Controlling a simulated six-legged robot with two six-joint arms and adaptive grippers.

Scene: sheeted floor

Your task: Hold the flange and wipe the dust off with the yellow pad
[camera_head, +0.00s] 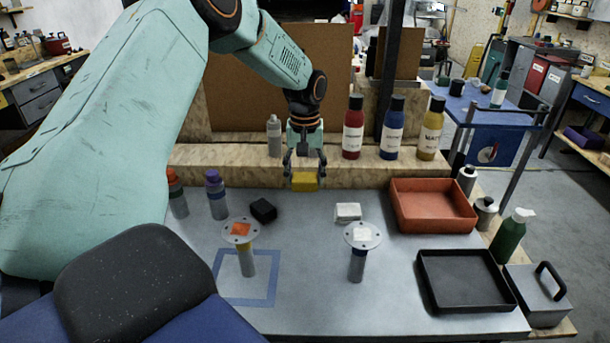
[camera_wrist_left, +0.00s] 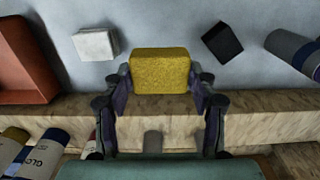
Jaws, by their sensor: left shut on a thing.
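My left gripper (camera_head: 304,168) is shut on the yellow pad (camera_head: 304,182), near the wooden ledge at the back of the table. In the left wrist view the pad (camera_wrist_left: 160,70) sits between both fingers (camera_wrist_left: 160,92). Two round grey flanges stand upright on stems, nearer the front and apart from the pad. The left flange (camera_head: 230,235) has an orange patch on top and stands inside a blue outlined square. The right flange (camera_head: 352,242) has a white patch on top. My right gripper is not in view.
A black block (camera_head: 263,210) and a white block (camera_head: 347,211) lie behind the flanges. An orange tray (camera_head: 432,222) and a black tray (camera_head: 465,306) are at the right. Bottles stand at the left and along the ledge (camera_head: 230,158). The table between the flanges is clear.

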